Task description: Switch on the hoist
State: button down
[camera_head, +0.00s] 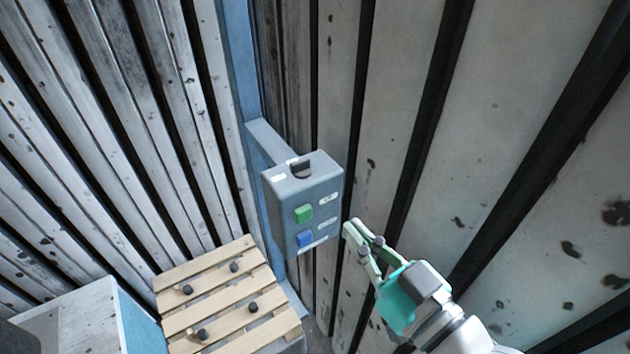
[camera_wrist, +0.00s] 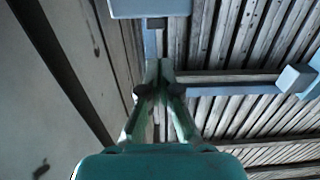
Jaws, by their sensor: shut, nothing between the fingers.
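A grey-blue control box (camera_head: 304,200) is mounted on a blue post in the head view. Its front carries a green button (camera_head: 303,214) above a blue button (camera_head: 305,238), with small white labels beside them. A dark part sits on top of the box. My gripper (camera_head: 348,232) is shut and empty, just right of the box's lower part, with its fingertips pointing at it. I cannot tell whether they touch it. In the wrist view, the shut fingertips (camera_wrist: 159,66) lie below a pale box (camera_wrist: 150,8) at the top edge. No buttons show there.
A slatted wooden pallet (camera_head: 222,300) with several dark knobs stands below left of the box. A white and blue block (camera_head: 85,320) is beside it. The blue post (camera_head: 240,70) and ribbed wall panels (camera_head: 510,130) close in behind. A pale block on a bar (camera_wrist: 296,78) shows at right in the wrist view.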

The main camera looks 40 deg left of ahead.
aim_at(297, 168)
jog(key=x, duration=1.4)
